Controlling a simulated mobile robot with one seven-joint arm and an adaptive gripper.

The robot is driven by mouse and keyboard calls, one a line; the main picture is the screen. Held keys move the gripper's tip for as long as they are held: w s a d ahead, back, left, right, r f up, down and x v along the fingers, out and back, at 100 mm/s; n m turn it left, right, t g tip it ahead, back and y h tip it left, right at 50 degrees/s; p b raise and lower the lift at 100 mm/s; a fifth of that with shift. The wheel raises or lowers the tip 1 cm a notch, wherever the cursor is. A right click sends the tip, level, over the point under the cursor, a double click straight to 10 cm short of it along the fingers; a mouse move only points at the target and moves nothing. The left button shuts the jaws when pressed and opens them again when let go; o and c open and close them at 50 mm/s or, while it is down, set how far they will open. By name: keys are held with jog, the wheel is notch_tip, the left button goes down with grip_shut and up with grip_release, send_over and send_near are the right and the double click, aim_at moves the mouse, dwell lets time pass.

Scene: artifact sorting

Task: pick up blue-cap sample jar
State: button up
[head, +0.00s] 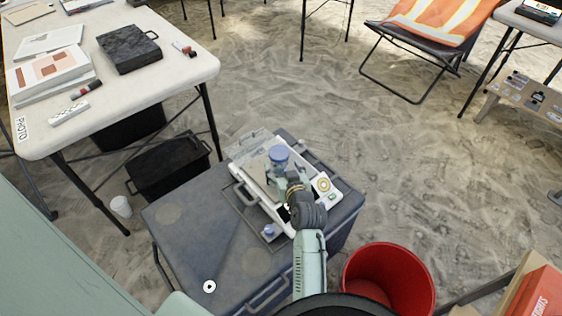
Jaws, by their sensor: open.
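The blue-cap sample jar (279,156) stands upright near the back of a white scale-like device (256,201) on a dark grey case. Only its cap and a little of its body show. My gripper (280,174) reaches in from the front right, just in front of the jar. The fingers are open. They look close to the jar's near side or partly beside it; I cannot tell whether they touch it.
The grey case top (186,232) is mostly clear on the left. A small blue-topped item (269,230) sits near the device's front. A red bucket (412,271) stands to the right. A white table (171,75) with papers and a black case (128,48) is at upper left.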

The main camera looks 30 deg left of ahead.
aim_at(281, 166)
jog(key=shift+p+x, duration=0.75)
jog(key=shift+x, duration=2)
jog(key=shift+c, duration=0.4)
